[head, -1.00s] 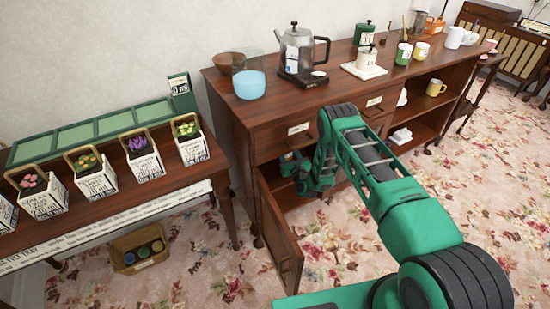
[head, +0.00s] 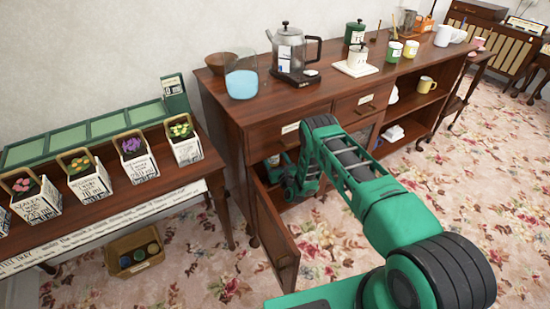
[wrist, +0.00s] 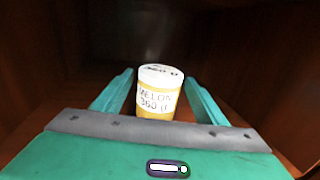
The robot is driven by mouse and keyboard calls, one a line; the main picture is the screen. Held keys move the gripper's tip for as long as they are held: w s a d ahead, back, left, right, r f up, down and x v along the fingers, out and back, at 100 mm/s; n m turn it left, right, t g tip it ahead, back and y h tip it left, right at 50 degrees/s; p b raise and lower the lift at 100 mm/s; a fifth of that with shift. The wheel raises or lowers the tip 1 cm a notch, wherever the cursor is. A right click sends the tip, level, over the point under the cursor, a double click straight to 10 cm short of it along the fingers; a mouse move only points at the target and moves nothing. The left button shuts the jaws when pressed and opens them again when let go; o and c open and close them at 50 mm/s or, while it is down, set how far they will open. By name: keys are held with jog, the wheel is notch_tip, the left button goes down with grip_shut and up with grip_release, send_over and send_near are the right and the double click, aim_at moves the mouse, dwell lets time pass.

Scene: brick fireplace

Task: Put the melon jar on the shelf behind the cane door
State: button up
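The melon jar (wrist: 157,92) has a white lid, a yellow body and a white label reading MELON. It is upright in the wrist view, inside a dark wooden compartment. My gripper (wrist: 160,82) has one green finger on each side of it, with the tips close against its sides. The jar's base is hidden behind my gripper's body. In the head view my gripper (head: 300,185) reaches into the sideboard's left compartment; the jar does not show clearly there. The door (head: 277,238) of that compartment stands open toward the front; its cane cannot be made out.
The sideboard top (head: 316,100) carries a glass with blue contents (head: 242,84), a coffee pot (head: 289,48) and mugs. At left a table (head: 185,186) holds several flower boxes. A crate (head: 134,252) is on the floor beneath it. Carpet is clear at right.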

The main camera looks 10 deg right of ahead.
jog(key=s, duration=0.7)
jog(key=s+d, duration=0.1)
jog(key=s, duration=0.2)
jog(key=shift+s, duration=0.35)
jog(key=shift+s+d, duration=0.1)
jog(key=shift+s, duration=0.5)
jog(key=shift+s, duration=0.1)
